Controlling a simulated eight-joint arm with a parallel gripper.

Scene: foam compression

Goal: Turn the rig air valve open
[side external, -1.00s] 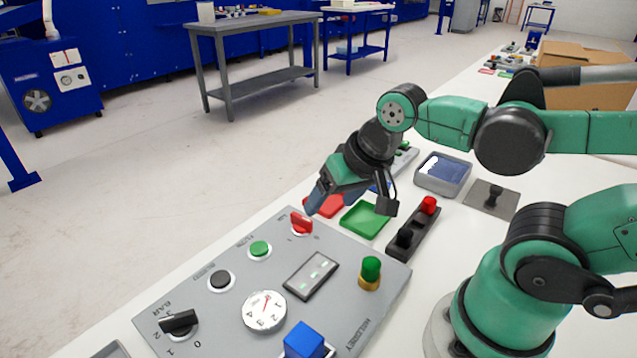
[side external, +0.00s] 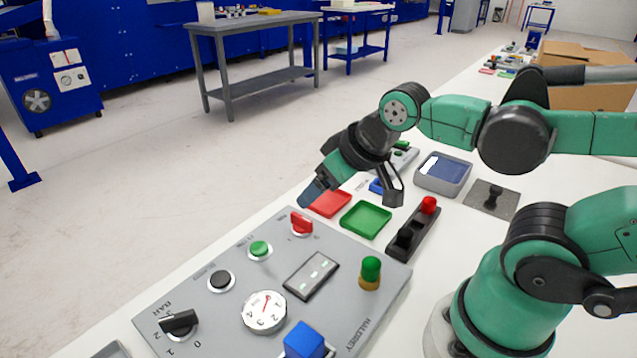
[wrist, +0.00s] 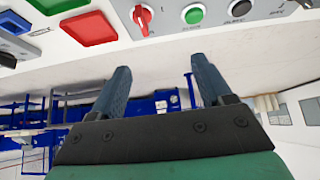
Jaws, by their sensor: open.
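The grey control panel (side external: 225,285) lies on the white table. Near its far edge is a red turning knob (side external: 301,223) on a white round base; its small label is too blurred to read. A black turning knob (side external: 178,321) sits by the BAR scale at the near left. I cannot read which control is marked as the air valve. My gripper (side external: 313,192) is open and empty, raised beyond the red knob and apart from it. In the wrist view the red knob (wrist: 142,18) is at the top, beyond the spread fingertips (wrist: 160,78).
The panel also holds a green button (side external: 260,249), a dial gauge (side external: 265,312) and a blue block (side external: 304,340). A red tray (side external: 330,203) and a green tray (side external: 366,219) lie past the panel. A black strip with red and black knobs (side external: 414,228) stands to the right.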

